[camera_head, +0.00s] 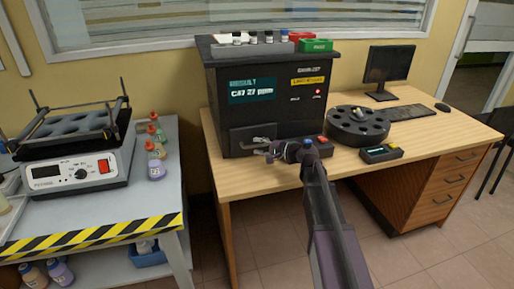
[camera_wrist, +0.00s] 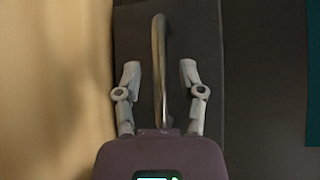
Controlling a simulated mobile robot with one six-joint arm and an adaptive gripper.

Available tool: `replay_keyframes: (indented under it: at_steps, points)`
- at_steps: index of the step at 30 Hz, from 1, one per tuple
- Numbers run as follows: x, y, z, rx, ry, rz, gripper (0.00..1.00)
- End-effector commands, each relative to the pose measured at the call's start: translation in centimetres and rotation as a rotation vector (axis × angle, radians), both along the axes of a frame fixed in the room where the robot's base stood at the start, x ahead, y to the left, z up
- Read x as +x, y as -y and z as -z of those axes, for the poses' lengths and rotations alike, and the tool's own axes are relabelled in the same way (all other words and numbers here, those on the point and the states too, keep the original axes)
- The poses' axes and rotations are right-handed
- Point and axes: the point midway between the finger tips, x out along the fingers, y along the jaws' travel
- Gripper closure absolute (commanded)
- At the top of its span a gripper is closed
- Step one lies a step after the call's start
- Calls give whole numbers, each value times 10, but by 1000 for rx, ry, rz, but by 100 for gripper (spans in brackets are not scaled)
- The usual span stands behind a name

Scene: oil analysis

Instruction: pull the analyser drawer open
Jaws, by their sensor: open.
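The analyser (camera_head: 265,110) is a black box on the wooden desk, with a teal result screen on its front. Its drawer (camera_head: 252,132) is at the lower left of the front, with a bar handle, and looks shut. My gripper (camera_head: 268,150) is in front of this handle. In the wrist view my gripper (camera_wrist: 160,78) is open, with one finger on each side of the metal handle (camera_wrist: 159,65). Neither finger appears to touch the handle. The drawer front (camera_wrist: 185,40) is dark grey behind it.
A round black carousel (camera_head: 357,125) and a small device (camera_head: 381,153) stand right of the analyser. A monitor (camera_head: 390,65) and keyboard (camera_head: 409,112) are farther right. Green and red trays (camera_head: 316,45) lie on the analyser. A side bench at left holds a heater unit (camera_head: 70,170) and bottles.

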Motion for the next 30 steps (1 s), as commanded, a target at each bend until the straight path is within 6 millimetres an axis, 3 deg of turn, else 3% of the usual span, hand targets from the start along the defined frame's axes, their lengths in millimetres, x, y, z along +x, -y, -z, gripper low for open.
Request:
replay_keyframes:
  at_steps: [13,14,18,19,30]
  points:
    - [3,-6,1,0,0,0,49]
    - [3,-6,1,0,0,0,55]
    - [3,-6,1,0,0,0,96]
    - [3,-6,1,0,0,0,100]
    - [-3,-3,1,-1,-1,0,100]
